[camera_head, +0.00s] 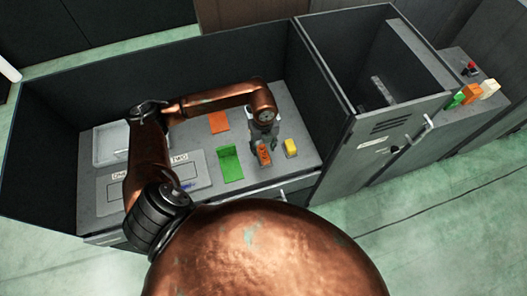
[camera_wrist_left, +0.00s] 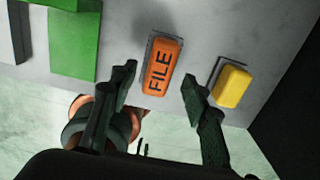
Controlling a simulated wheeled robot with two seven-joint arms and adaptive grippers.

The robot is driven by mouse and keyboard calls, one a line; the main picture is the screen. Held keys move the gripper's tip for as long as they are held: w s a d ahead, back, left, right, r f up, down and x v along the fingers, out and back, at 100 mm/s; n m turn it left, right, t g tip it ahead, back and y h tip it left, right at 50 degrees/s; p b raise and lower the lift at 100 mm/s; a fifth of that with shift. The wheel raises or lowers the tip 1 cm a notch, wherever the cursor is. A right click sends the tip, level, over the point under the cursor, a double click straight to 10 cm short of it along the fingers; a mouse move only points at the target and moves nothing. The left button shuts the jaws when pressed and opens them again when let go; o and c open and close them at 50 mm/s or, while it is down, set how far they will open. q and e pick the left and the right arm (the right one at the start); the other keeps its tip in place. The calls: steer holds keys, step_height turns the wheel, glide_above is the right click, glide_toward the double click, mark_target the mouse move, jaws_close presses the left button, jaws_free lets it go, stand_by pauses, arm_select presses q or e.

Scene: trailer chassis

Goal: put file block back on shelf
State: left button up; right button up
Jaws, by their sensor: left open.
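The orange file block (camera_wrist_left: 162,66), lettered FILE, lies on the grey worktop (camera_head: 305,163) with a thin dark outline along its edge. In the head view the file block (camera_head: 264,155) is just below my left gripper (camera_head: 264,140). In the left wrist view my left gripper (camera_wrist_left: 158,80) is open, with one finger to each side of the block's lower end and nothing held between them. I cannot tell the height gap. Which surface is the shelf is not clear. My right gripper is not in view.
A yellow block (camera_head: 291,147) lies close right of the file block. A green piece (camera_head: 230,165) and an orange square (camera_head: 219,122) lie left. A dark side wall (camera_head: 330,125) stands right; coloured blocks (camera_head: 470,94) sit beyond it. A grey tray (camera_head: 98,150) is far left.

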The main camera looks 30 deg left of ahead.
mark_target(264, 153)
arm_select(q)
step_height(264, 153, up, 8)
steer(key=shift+f, duration=0.15)
stand_by(1.3)
